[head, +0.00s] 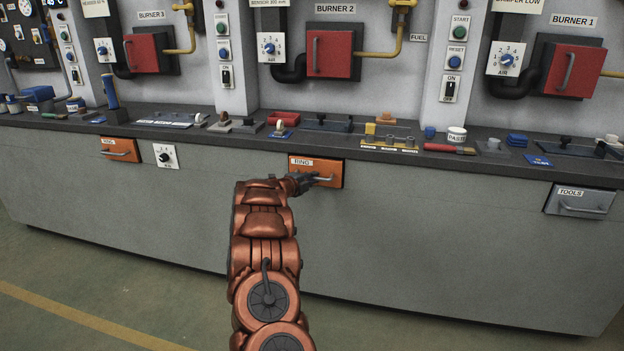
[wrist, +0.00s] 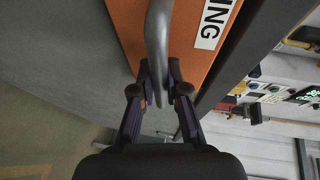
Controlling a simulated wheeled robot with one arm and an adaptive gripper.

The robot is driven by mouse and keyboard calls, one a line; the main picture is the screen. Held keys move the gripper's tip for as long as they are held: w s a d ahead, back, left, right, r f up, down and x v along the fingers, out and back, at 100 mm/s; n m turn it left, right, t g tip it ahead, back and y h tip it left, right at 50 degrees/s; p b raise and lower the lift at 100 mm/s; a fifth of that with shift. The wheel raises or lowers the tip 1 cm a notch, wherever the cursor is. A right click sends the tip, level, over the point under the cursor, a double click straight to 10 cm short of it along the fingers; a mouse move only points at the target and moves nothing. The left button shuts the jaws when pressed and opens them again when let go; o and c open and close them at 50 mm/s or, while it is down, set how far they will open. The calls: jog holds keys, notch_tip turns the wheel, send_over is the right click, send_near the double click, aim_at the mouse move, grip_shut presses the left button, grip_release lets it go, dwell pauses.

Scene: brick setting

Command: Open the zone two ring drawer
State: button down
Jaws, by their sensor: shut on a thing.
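The orange drawer (head: 331,169) with a RING label sits in the grey counter front below Burner 2. Its front also fills the upper middle of the wrist view (wrist: 190,62). Its grey bar handle (wrist: 157,32) runs down between my fingers. My gripper (head: 308,178) reaches the handle from the front left in the head view. In the wrist view my gripper (wrist: 159,75) is shut on the handle, with one dark finger on each side. I cannot tell whether the drawer stands slightly out from the counter. My gripper hides the handle's left part in the head view.
Another orange drawer (head: 121,152) sits at the left, with a black dial (head: 166,156) beside it. A grey TOOLS drawer (head: 580,200) is at the right. Loose items crowd the countertop above. The floor in front of the counter is clear.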

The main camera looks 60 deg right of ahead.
jog(key=s+a+b, duration=0.3)
jog(key=a, duration=0.5)
jog(key=s+a+b, duration=0.3)
jog(key=a+b, duration=0.1)
jog(key=a, duration=0.4)
jog(key=shift+a, duration=0.3)
jog(key=c, duration=1.2)
grip_release()
jog(key=a, duration=0.4)
jog(key=a+r, duration=0.1)
jog(key=a, duration=0.2)
jog(key=a+r, duration=0.1)
jog(key=a, duration=0.3)
jog(key=shift+w+a, duration=0.2)
jog(key=shift+a, duration=0.15)
